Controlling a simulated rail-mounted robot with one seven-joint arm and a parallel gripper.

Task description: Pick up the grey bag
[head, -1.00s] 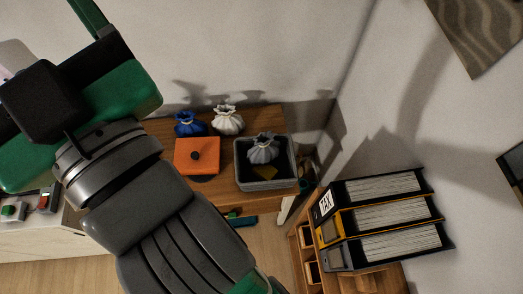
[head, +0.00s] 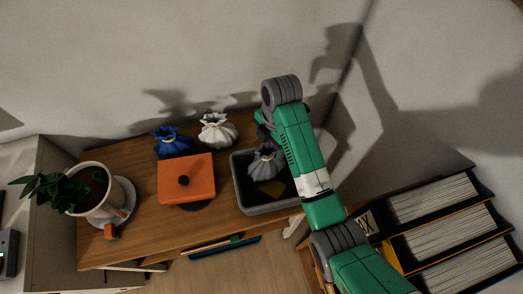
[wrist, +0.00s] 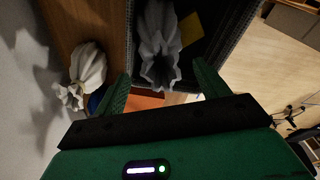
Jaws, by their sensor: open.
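The grey bag (head: 265,162) is a small tied sack in the dark grey bin (head: 240,196) on the wooden shelf top. In the wrist view the grey bag (wrist: 158,45) lies straight ahead of my gripper, between the lines of the two fingers. My gripper (wrist: 160,85) is open and empty, its green fingers apart on either side of the bag's gathered neck. I cannot tell whether a finger touches it. In the head view my arm comes from the lower right over the bin, and its wrist hides the fingers.
A white bag (head: 217,131) and a blue bag (head: 172,142) stand left of the bin by the wall. An orange box (head: 186,180) sits in front of them. A yellow piece (head: 271,188) lies in the bin. A potted plant (head: 95,190) is far left, and binders (head: 440,225) are right.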

